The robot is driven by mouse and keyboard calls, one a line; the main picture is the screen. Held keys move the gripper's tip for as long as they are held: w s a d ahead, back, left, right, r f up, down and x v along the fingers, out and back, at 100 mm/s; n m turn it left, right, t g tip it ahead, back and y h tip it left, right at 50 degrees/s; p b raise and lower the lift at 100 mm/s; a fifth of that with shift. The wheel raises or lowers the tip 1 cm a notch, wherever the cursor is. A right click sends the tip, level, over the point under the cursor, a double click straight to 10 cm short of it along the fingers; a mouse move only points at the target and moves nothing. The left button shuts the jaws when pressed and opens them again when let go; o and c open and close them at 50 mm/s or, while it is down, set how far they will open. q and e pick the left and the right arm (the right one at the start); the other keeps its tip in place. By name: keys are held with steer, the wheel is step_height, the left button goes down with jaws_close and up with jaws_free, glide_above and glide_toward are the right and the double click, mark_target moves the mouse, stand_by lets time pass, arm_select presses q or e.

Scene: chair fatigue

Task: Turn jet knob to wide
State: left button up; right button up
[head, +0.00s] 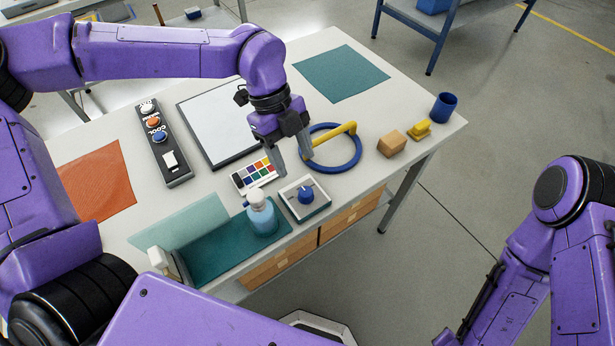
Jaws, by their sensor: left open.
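A blue knob (306,195) stands on a small pale square box (291,208) near the front edge of the table. No label beside it is readable, so I cannot tell its setting. My left gripper (294,168) points down just behind the knob, with its two fingers apart and nothing between them. It looks apart from the knob, though its exact height is hard to judge. My right arm shows at the lower right, but its gripper is out of view.
A pale blue bottle (263,217) stands left of the knob box on a teal mat (212,262). A paint palette (254,176) and a blue ring with a yellow handle (344,165) lie close behind. A wooden block (391,144) and blue cup (443,107) are at right.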

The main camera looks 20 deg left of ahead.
mark_target(306, 191)
arm_select(q)
steer(key=s+f, duration=0.1)
steer(key=s+d+f, duration=0.1)
steer(key=f, duration=0.1)
steer(key=shift+d+f, duration=0.1)
steer(key=shift+d, duration=0.1)
steer(key=f, duration=0.1)
steer(key=d+f, duration=0.1)
steer(key=f, duration=0.1)
steer(key=w+f+p, duration=0.1)
steer(key=shift+d+f, duration=0.15)
steer(key=shift+s+f, duration=0.1)
steer(key=shift+s, duration=0.4)
steer(key=shift+w+d, duration=0.1)
steer(key=shift+w, duration=0.05)
steer(key=c, duration=1)
